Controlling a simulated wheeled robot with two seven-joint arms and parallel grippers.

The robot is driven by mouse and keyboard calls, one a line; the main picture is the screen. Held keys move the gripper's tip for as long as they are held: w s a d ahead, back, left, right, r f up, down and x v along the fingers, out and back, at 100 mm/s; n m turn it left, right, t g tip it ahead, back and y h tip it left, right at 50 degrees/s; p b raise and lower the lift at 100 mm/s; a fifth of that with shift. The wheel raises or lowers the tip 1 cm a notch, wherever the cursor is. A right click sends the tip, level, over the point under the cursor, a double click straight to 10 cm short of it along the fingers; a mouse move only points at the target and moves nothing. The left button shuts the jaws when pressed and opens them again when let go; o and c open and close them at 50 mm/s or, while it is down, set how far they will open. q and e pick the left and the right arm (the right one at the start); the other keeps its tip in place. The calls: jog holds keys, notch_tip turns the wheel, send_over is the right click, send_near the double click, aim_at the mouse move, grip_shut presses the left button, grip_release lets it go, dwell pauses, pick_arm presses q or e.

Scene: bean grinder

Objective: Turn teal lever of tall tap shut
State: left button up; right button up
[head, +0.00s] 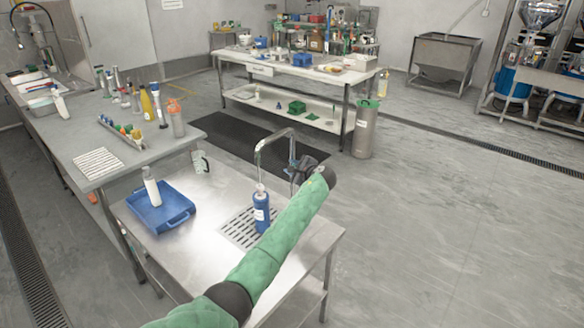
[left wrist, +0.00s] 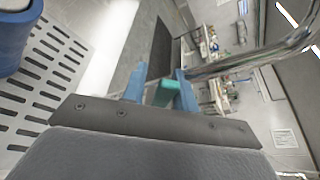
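The tall tap (head: 291,148) is a shiny metal pipe that rises from the steel table and bends over to the left. Its spout pipe also crosses the upper right of the left wrist view (left wrist: 250,60). My left gripper (head: 303,166) is beside the tap's upright. In the left wrist view its two blue fingers (left wrist: 160,75) stand apart. The teal lever (left wrist: 166,93) shows between them, close to the right finger; I cannot tell whether they touch. The lever is hidden in the head view by my gripper. My right gripper is not in view.
A blue bottle (head: 261,212) stands on the slotted drain grate (head: 238,230) under the spout. A blue tray (head: 176,219) with a white bottle (head: 151,188) sits on the table's left. A grey bench (head: 80,135) with bottles adjoins behind. The floor to the right is clear.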

pick_arm(q)
jog(key=shift+w+r, duration=0.1)
jog(key=shift+r, duration=0.2)
jog(key=s+d+f+n+t+b, duration=0.1)
jog(key=s+d+n+t+b, duration=0.2)
jog(key=s+b, duration=0.5)
jog(key=s+a+f+n+g+h, duration=0.1)
jog(key=s+f+n+g+h, duration=0.1)
jog(key=s+f, duration=0.3)
jog(key=s+a+f+n+g+h, duration=0.1)
jog(key=s+a+f+n, duration=0.1)
jog(key=s+f, duration=0.3)
jog(key=s+a+f+n+g+h, duration=0.2)
jog(key=s+f, duration=0.3)
jog(key=s, duration=0.5)
jog(key=shift+s+n+g+h+b, duration=0.1)
jog(key=shift+n+g+h+b, duration=0.25)
jog(key=shift+n, duration=0.45)
jog(key=shift+s+a+f, duration=0.1)
jog(key=shift+s+f, duration=0.05)
jog(key=shift+s, duration=0.3)
jog(key=shift+s+a+f, duration=0.1)
jog(key=shift+s, duration=0.3)
jog(key=shift+c, duration=0.5)
